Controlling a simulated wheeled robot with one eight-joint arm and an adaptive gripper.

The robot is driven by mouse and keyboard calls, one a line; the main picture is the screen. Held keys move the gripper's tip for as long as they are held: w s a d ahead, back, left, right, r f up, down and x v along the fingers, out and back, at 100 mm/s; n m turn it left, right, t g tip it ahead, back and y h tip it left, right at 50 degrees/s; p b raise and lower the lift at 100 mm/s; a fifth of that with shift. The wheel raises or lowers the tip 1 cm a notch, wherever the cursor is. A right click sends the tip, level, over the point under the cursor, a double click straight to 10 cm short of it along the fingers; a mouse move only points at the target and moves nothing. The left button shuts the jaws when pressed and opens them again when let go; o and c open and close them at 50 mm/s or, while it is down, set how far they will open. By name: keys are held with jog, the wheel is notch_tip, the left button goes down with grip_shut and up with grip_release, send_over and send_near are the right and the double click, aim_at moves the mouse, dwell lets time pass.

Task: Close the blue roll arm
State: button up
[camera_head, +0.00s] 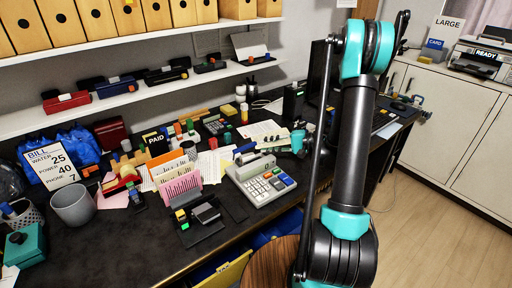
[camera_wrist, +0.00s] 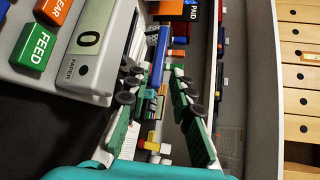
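The adding machine (camera_head: 262,179) stands on the dark desk, with its keys facing me. The blue roll arm (camera_head: 245,148) shows as a short blue bar at the machine's back left. In the wrist view a long blue bar (camera_wrist: 158,62), likely this arm, lies beyond and between my fingertips; I cannot tell if it is touched. The machine (camera_wrist: 86,42) fills the upper left there, with a "0" display and a FEED key. My gripper (camera_wrist: 155,92) is open, its two fingers apart. In the head view my gripper (camera_head: 298,140) is just right of the machine's back, partly hidden by my arm.
A pink and orange card holder (camera_head: 180,187) and small black stands are left of the machine. Stamps, papers and a PAID sign (camera_head: 156,141) crowd the desk behind. Shelves (camera_head: 150,102) with punches and binders line the wall. Bare desk (camera_head: 120,235) shows in front.

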jog(key=shift+v, duration=2.7)
